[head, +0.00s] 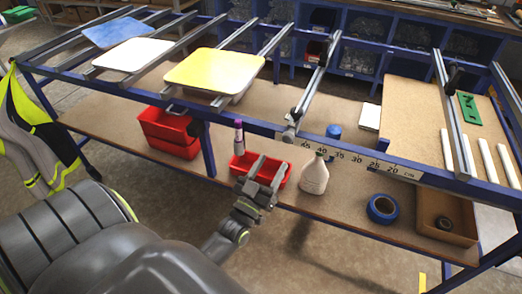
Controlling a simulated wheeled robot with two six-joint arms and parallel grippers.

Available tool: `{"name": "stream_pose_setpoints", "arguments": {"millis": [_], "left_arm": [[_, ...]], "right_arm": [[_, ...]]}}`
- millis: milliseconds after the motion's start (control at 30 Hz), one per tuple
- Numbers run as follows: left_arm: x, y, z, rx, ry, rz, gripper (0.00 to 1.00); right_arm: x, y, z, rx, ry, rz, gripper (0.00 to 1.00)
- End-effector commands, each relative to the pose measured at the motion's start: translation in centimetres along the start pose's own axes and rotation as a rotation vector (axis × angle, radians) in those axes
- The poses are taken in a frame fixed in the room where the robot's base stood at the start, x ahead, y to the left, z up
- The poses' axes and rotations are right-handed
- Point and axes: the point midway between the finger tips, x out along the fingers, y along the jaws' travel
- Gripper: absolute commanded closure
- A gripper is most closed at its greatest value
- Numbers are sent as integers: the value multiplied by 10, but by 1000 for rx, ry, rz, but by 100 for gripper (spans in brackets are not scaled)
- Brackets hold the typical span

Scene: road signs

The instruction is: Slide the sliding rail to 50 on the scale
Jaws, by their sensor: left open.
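The sliding rail (314,88) is a grey metal bar lying across the blue table frame, with a clamp-like end at the front beam. The pale scale strip (350,157) on the front beam shows numbers falling from 45 at the left to 20 at the right. The rail's front end is near the strip's left end, left of the 45 mark; I cannot read the exact value there. My left gripper (268,168) is open and empty, in front of and below the rail's front end, apart from it. My right gripper is out of view.
Blue, white and yellow sign plates (215,70) lie on rails at the left. The lower shelf holds red bins (168,135), a white bottle (314,176) and blue tape (382,208). Another rail (452,115) and a board (412,120) are at the right.

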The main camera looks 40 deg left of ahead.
Motion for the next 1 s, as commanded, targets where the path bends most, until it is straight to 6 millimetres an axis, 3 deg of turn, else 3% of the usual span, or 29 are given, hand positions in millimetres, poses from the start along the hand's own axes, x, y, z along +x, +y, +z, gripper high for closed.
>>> {"name": "stream_pose_setpoints", "arguments": {"millis": [100,300,1000], "left_arm": [[-25,-1,3,0,-1,-2,47],[-46,0,1,-1,0,-1,47],[-51,-1,4,1,-10,-1,47]], "right_arm": [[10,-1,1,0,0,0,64],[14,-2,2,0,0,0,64],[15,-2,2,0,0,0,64]]}}
